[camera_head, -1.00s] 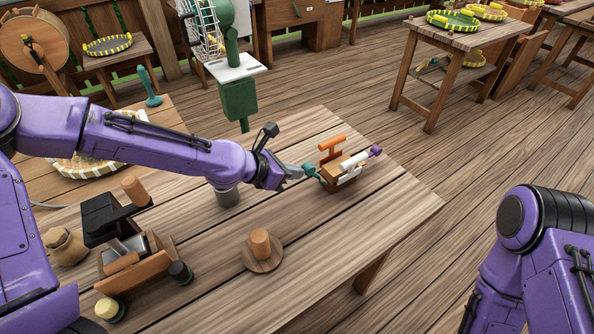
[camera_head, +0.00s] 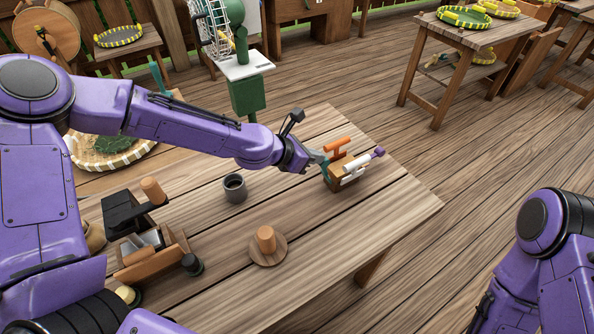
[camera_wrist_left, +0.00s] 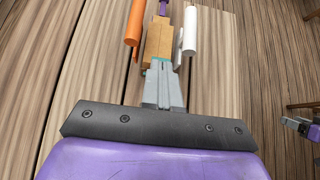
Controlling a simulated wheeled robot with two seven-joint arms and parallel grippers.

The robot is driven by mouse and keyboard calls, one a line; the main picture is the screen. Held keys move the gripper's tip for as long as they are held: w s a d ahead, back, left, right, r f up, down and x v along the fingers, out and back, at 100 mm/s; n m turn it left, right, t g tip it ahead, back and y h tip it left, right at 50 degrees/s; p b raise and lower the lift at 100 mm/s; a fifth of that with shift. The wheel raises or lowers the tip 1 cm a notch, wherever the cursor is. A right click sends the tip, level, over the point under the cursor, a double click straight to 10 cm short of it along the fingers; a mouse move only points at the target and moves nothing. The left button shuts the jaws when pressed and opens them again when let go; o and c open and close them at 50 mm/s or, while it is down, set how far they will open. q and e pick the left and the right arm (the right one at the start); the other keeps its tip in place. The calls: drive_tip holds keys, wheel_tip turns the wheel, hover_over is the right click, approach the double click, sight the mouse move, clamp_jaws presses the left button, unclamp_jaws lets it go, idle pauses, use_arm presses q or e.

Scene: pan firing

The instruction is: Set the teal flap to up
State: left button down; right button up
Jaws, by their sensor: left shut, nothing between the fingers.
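A small wooden block (camera_head: 337,184) stands on the table with an orange flap (camera_head: 337,145), a white flap (camera_head: 354,176) and a purple knob (camera_head: 377,153). The teal flap (camera_head: 325,171) is at the block's left end and looks near upright against it, partly hidden by my left gripper (camera_head: 317,160). That gripper is shut with nothing held, its fingertips at the flap, seemingly touching. In the left wrist view the grey fingers (camera_wrist_left: 162,86) point at the block end between the orange and white flaps. A small grey and purple part (camera_wrist_left: 298,126) at the right edge looks like my right gripper.
A dark cup (camera_head: 235,188) and a round wooden piece with a peg (camera_head: 267,245) stand on the table (camera_head: 330,270). A wooden holder (camera_head: 150,255) with a black lidded part is at the left. The table's right edge lies just beyond the block.

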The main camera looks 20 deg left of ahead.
use_arm(q)
drive_tip(key=shift+w+d+r+p, duration=0.35)
drive_tip(key=shift+w+d, duration=0.25)
drive_tip(key=shift+w, duration=0.1)
drive_tip(key=shift+r+p, duration=0.85)
wheel_tip(320, 180, up, 9)
drive_tip(key=s+a+p, duration=0.2)
drive_tip(key=p, duration=0.4)
drive_tip(key=shift+s+r, duration=0.15)
drive_tip(key=shift+s, duration=0.05)
